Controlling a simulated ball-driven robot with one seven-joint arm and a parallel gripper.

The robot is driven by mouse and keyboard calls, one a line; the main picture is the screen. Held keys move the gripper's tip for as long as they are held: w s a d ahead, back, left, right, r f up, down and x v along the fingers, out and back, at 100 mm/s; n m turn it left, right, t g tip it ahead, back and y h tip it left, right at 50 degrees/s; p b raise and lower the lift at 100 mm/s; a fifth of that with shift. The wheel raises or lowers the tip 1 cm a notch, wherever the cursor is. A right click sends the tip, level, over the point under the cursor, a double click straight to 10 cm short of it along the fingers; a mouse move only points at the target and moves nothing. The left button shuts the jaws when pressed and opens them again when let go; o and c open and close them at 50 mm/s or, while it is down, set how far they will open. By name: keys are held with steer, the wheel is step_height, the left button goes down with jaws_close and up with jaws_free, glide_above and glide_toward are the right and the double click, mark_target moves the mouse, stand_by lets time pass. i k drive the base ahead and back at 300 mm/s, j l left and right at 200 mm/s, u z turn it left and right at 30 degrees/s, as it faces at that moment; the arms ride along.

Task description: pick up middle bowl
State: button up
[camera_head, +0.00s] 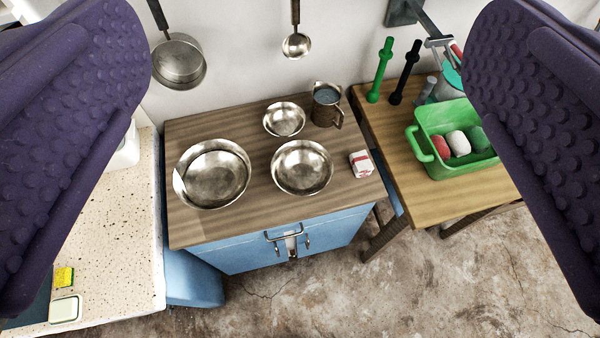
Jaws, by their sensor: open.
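Three shiny metal bowls stand on a brown wooden top (240,126) in front of my gripper. The large bowl (213,174) is at the left, and the medium-sized bowl (302,168) is to its right near the front. The small bowl (284,119) sits behind, between them from left to right. All look upright and empty. My gripper (307,50) is open, its purple studded fingers wide apart at the left and right edges, with nothing between them. It is apart from the bowls.
A metal mug (326,105) stands right of the small bowl, and a small red-and-white box (361,164) right of the medium one. A green basket (432,123) is on the right table. A pan (179,62) and ladle (296,44) hang behind. A speckled counter (105,225) is left.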

mark_target(299, 168)
steer(key=j+u, duration=0.25)
steer(key=u, duration=0.25)
steer(key=i+l+u, duration=0.2)
steer(key=i, duration=0.35)
steer(key=i+l+u, duration=0.25)
steer(key=i+l, duration=0.2)
steer(key=i, duration=0.1)
